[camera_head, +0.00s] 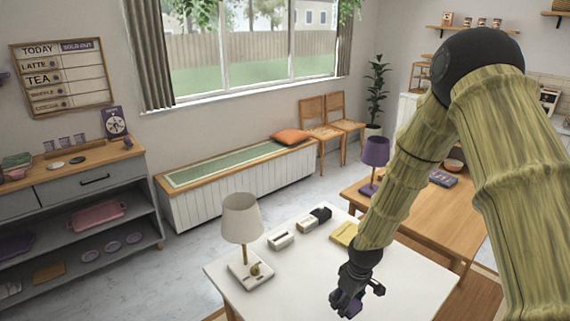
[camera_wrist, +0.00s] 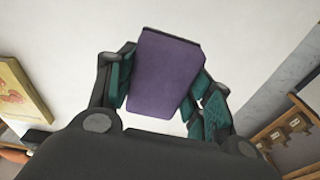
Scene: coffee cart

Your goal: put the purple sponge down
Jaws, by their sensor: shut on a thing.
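The purple sponge (camera_wrist: 163,75) is a block held between the two fingers of my gripper (camera_wrist: 165,88) in the wrist view. The fingers have green pads and press on its left and right sides. In the head view my gripper (camera_head: 352,296) is low over the front part of the white table (camera_head: 300,285), and a bit of purple shows at its fingertips. I cannot tell whether the sponge touches the tabletop.
On the white table stand a lamp (camera_head: 241,222), two small white holders (camera_head: 281,239) with a dark block near one, and a yellow item (camera_head: 345,234). A wooden table (camera_head: 425,205) with a purple lamp (camera_head: 375,155) adjoins at right. The tabletop left of my gripper is bare.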

